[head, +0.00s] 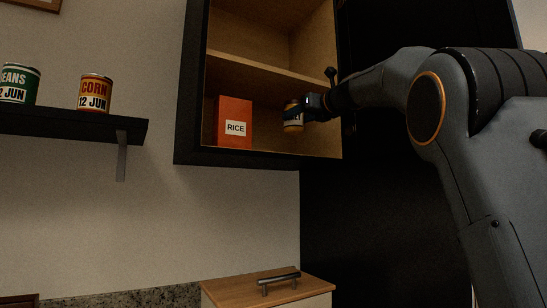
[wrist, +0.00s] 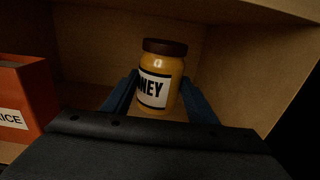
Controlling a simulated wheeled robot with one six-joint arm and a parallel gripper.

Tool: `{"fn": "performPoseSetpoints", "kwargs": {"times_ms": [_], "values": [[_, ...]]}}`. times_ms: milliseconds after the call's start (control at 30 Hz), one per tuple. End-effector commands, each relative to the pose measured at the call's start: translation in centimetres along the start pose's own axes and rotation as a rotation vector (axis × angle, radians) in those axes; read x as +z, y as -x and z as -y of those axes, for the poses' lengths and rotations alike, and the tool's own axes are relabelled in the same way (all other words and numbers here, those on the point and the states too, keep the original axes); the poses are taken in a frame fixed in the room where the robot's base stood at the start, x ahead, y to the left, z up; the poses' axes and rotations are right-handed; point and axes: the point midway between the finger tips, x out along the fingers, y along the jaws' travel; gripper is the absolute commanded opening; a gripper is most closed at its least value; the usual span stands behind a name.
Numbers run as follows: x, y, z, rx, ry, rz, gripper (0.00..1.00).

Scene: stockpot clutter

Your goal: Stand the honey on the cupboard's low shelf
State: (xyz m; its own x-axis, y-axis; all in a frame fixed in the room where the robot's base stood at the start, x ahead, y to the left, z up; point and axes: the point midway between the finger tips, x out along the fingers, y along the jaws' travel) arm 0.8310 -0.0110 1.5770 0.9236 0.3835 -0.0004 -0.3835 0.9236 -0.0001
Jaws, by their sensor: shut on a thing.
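The honey (wrist: 158,85) is an amber jar with a dark brown lid and a white label. It is upright between the two blue fingers of my gripper (wrist: 160,100), which is shut on it. In the head view the jar (head: 293,125) is inside the cupboard's low compartment, partly hidden by my gripper (head: 305,108). The low shelf (head: 270,151) is the cupboard's bottom board. The jar's base is at or just above that board; I cannot tell whether they touch.
A red-orange rice box (head: 234,120) stands on the low shelf left of the jar; it also shows in the wrist view (wrist: 28,95). A middle board (head: 262,72) is above. The cupboard's right wall is close to my gripper. A wall shelf (head: 70,124) at left holds cans.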

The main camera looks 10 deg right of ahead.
Motion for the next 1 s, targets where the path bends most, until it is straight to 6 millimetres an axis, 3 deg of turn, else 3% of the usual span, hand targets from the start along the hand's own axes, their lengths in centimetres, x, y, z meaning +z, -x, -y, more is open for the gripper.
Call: {"fn": "performPoseSetpoints", "kwargs": {"times_ms": [133, 367, 600, 900, 933, 1000], "values": [[-2.9, -0.1, -0.1, 0.000, -0.001, 0.000, 0.16], [-4.9, 0.0, -0.1, 0.001, 0.000, 0.001, 0.16], [-8.1, 0.0, 0.0, -0.001, -0.001, 0.002, 0.16], [-8.7, 0.0, 0.0, -0.001, 0.001, 0.002, 0.16], [-8.8, 0.0, 0.0, -0.001, 0.000, 0.000, 0.56], [-8.8, 0.0, 0.0, -0.001, 0.000, 0.000, 0.68]]}}
